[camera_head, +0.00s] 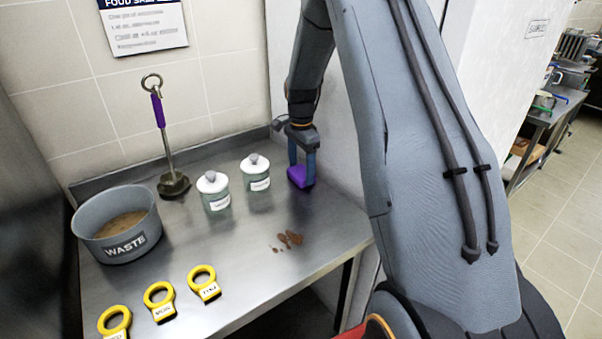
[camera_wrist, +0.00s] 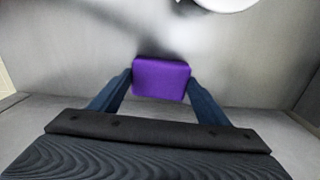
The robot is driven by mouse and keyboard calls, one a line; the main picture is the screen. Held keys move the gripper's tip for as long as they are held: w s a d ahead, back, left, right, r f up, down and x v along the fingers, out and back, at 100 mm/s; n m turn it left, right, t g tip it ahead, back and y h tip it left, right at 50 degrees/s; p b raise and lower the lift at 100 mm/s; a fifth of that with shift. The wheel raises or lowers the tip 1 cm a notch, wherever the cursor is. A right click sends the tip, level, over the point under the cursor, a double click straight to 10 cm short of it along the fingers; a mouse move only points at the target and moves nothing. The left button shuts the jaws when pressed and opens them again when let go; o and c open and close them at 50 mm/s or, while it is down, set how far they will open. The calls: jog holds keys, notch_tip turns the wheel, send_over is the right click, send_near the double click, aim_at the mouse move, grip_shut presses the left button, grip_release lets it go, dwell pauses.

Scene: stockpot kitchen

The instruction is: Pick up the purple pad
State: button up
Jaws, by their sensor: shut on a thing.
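The purple pad (camera_head: 300,178) is a small block at the back right of the steel counter, close to the wall. My gripper (camera_head: 302,168) points down over it, with one finger on each side. In the wrist view the purple pad (camera_wrist: 161,79) sits between the two blue fingers of my gripper (camera_wrist: 160,84), which are shut on it. The pad is at or very near the counter surface; I cannot tell whether it touches.
Two white-lidded jars (camera_head: 214,190) (camera_head: 256,172) stand left of the pad. Brown spots (camera_head: 289,239) lie in front. A grey waste bowl (camera_head: 117,226), a purple-handled tool (camera_head: 168,150) and yellow ring-handled items (camera_head: 204,284) are farther left. Bare counter lies mid-right.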

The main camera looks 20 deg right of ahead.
aim_at(301, 171)
notch_tip(301, 171, up, 10)
jog(key=b, duration=0.2)
jog(key=shift+b, duration=0.35)
